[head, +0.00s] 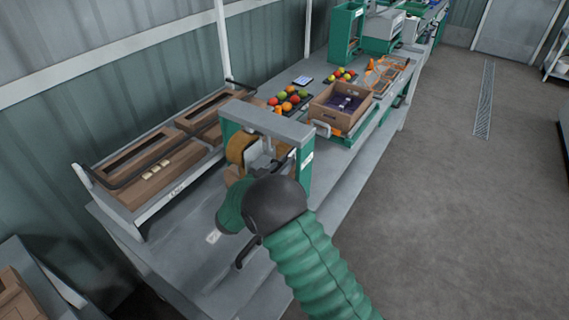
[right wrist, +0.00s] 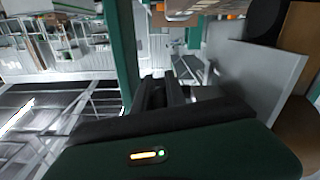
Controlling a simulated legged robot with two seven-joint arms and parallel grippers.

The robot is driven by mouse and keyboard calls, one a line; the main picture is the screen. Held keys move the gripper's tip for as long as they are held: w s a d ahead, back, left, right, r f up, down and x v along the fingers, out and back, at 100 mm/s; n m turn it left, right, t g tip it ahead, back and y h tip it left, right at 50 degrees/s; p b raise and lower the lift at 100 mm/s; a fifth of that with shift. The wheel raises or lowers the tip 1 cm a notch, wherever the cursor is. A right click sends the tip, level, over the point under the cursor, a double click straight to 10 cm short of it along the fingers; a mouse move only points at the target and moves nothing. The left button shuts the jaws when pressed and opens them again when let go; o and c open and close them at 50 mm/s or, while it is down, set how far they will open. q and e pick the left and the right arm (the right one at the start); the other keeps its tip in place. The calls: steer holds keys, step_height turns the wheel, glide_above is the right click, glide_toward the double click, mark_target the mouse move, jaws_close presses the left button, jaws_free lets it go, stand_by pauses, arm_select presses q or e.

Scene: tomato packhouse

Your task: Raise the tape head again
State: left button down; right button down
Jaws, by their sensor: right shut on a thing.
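The tape machine is a green-posted frame with a grey top beam (head: 268,120) on the bench. A brown tape roll (head: 238,147) hangs at the left of its grey tape head (head: 260,160). My right arm reaches in from the lower right, and its hand covers the lower part of the machine. My right gripper (right wrist: 165,92) has its dark fingers shut on a part of the tape head, which is mostly hidden between them. A grey plate (right wrist: 250,80) and the brown roll (right wrist: 298,140) show beside the fingers. My left gripper is not in view.
A cardboard box (head: 328,112) with a dark insert stands behind the machine. Trays of tomatoes (head: 289,101) lie beyond it. A sloped rack (head: 150,205) with brown cartons stands at the left. The bench front (head: 222,268) has bare room; open floor lies right.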

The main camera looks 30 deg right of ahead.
step_height(320, 180, up, 6)
steer(key=p, duration=0.4)
steer(key=shift+w+p, duration=0.15)
steer(key=shift+p, duration=0.15)
steer(key=c, duration=1.7)
jaws_free()
steer(key=o, duration=0.3)
steer(key=shift+o, duration=0.2)
steer(key=shift+f, duration=0.1)
